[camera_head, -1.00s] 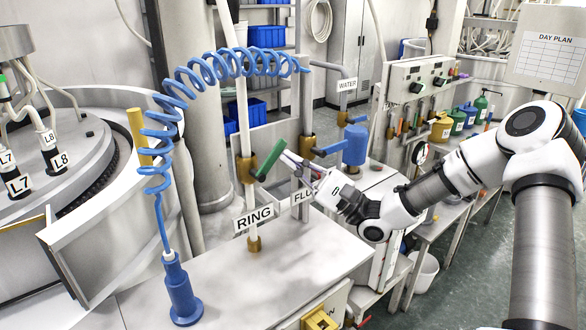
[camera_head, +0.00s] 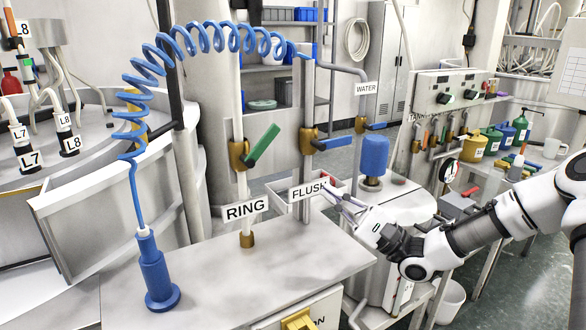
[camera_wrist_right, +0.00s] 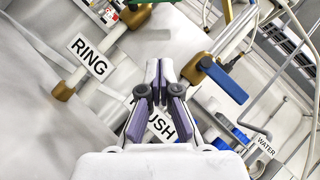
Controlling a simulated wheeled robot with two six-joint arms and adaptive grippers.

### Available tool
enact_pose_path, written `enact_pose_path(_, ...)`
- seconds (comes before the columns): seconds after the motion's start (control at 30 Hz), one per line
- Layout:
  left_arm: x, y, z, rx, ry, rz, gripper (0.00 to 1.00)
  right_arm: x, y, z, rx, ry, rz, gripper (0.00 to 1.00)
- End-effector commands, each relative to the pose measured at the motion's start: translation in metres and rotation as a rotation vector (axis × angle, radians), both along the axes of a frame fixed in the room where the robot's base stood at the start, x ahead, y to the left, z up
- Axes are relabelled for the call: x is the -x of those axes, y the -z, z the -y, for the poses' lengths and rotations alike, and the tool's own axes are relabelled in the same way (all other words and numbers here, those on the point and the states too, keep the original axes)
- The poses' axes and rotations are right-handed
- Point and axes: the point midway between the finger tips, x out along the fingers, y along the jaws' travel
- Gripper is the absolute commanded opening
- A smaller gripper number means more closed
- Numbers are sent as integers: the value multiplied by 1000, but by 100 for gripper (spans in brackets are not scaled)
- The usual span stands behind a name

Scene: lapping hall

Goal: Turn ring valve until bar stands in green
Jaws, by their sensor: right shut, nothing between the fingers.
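The ring valve has a brass body (camera_head: 238,154) on a pale vertical pipe above the RING label (camera_head: 246,208). Its green handle (camera_head: 263,145) slants up to the right. In the wrist view the RING label (camera_wrist_right: 90,57) is at left and the green handle only peeks in at the top edge. My right gripper (camera_head: 332,190) is shut and empty, below and right of the handle, apart from it, by the FLUSH label (camera_head: 308,190). It also shows in the wrist view (camera_wrist_right: 160,66). A small round gauge (camera_head: 450,172) stands at right; its reading is too small to tell. My left gripper is out of view.
The FLUSH valve's blue handle (camera_head: 334,144) is just right of the green one. A blue coiled hose (camera_head: 150,75) arches over from a blue stand (camera_head: 158,275). A blue cylinder (camera_head: 374,155) stands behind my right gripper.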

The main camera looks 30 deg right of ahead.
Motion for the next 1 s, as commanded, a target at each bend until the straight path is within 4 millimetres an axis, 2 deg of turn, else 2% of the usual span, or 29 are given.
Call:
enact_pose_path(0.5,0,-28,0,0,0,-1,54,-64,-58,-58,3,-4,1,0)
enact_pose_path(0.7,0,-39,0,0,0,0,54,-62,-76,-77,1,-1,0,0)
enact_pose_path(1.0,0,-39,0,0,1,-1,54,-61,-77,-81,-1,0,1,0)
